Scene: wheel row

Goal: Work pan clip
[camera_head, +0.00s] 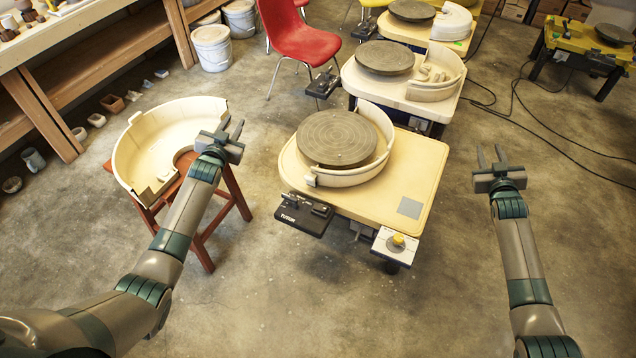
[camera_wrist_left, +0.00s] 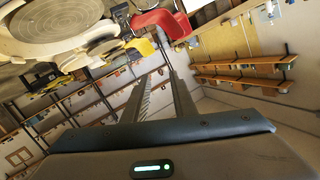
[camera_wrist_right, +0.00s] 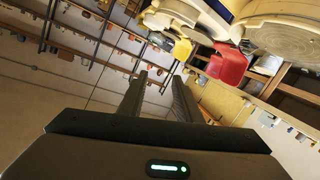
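A cream splash pan half (camera_head: 150,133) lies on a red-brown stool (camera_head: 231,188) at left, open toward the wheel. Another pan half (camera_head: 378,170) curves around the right and front of the nearest wheel's grey round head (camera_head: 337,137). A small clip-like part (camera_head: 312,179) shows at this half's front left end; its state is too small to tell. My left gripper (camera_head: 231,122) is open and empty, overlapping the right rim of the stool's pan half in the head view; contact cannot be told. My right gripper (camera_head: 490,151) is open and empty, right of the wheel table.
The near wheel table (camera_head: 425,165) carries a black pedal unit (camera_head: 303,213) and a knob box (camera_head: 396,246) at its front. More wheels stand behind it. A red chair (camera_head: 300,38) and white buckets (camera_head: 212,47) are at the back. Floor in front is clear.

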